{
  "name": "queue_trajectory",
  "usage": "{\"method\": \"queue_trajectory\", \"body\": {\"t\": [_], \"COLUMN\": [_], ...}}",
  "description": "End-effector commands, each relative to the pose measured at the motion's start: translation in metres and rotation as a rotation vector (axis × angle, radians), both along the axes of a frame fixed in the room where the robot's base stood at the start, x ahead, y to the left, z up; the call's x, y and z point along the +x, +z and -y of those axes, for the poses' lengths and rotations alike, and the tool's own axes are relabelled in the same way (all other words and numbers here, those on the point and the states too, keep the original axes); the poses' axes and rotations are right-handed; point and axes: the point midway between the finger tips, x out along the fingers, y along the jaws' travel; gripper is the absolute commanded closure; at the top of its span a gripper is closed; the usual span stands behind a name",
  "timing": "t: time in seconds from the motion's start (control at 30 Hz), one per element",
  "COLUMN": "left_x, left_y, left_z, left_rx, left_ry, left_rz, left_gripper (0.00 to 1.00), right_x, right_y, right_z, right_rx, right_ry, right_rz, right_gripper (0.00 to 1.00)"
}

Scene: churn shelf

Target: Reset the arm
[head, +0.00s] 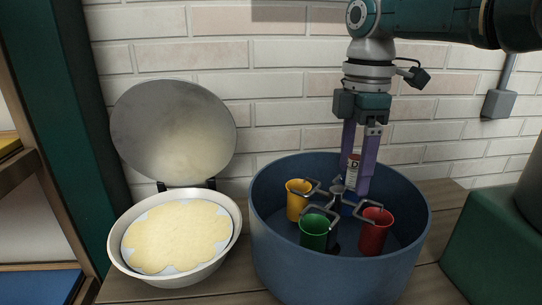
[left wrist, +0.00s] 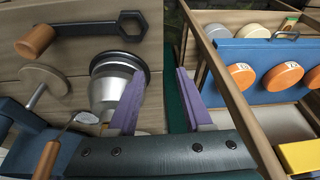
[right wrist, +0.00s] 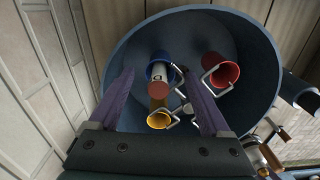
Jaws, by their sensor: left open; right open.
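My right gripper (head: 355,188) points down into a large round blue tub (head: 318,275), its purple fingers open. Between or just behind the fingers is a small white cylinder (head: 353,167) with a reddish end; contact cannot be told. It also shows in the right wrist view (right wrist: 179,76). In the tub are a yellow mug (head: 297,205), a green mug (head: 314,232), a red mug (head: 375,235) and a partly hidden blue mug (right wrist: 158,68). My left gripper (left wrist: 157,72) shows only in its wrist view, open, with nothing clearly between its fingers.
Left of the tub stands a pale round pan (head: 125,262) with yellowish contents, its round lid (head: 172,130) raised behind. A brick wall is close behind.

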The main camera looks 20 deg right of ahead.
Motion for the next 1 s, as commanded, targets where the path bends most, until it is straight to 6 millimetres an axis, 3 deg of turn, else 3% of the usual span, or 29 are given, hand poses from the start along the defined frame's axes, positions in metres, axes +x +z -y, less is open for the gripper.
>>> {"method": "queue_trajectory", "body": {"t": [0.43,1.0], "left_x": [0.0,0.0], "left_y": [0.003,0.04], "left_z": [-0.002,0.001], "left_rx": [0.007,-0.002], "left_ry": [-0.004,0.002], "left_rz": [0.0,0.0], "left_gripper": [0.5,0.5], "right_x": [0.0,0.0], "right_y": [0.003,0.041], "right_z": [0.0,0.0], "right_rx": [0.0,0.001], "right_ry": [0.0,0.001], "right_rz": [0.0,0.0], "right_gripper": [0.19,0.19]}}
